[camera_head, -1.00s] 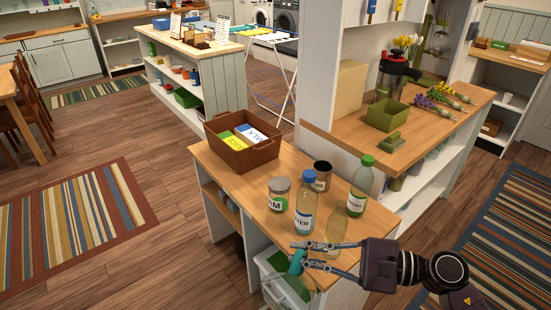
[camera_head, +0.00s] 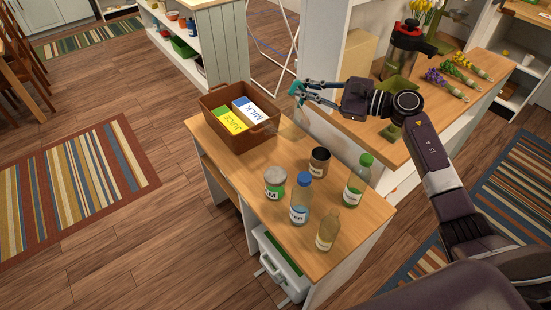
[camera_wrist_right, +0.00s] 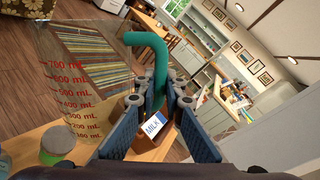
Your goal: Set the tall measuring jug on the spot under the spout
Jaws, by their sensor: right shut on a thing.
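The tall measuring jug (camera_wrist_right: 75,95) is clear with red mL markings and a teal handle (camera_wrist_right: 150,65). It fills the left of the right wrist view; in the head view its clear body is faint. My right gripper (camera_head: 302,92) is shut on the handle, holding the jug in the air near the brown basket, left of the rear counter. A silver and black urn with a red top (camera_head: 408,50) stands on that counter. My left gripper is out of view.
The front counter (camera_head: 235,165) bears the brown basket (camera_head: 236,143) with juice and milk cartons, a water bottle (camera_head: 301,200), a green-capped bottle (camera_head: 357,182), a yellowish bottle (camera_head: 328,230), a jar (camera_head: 275,183) and a dark can (camera_head: 319,161). Flower bunches (camera_head: 445,85) lie right of the urn.

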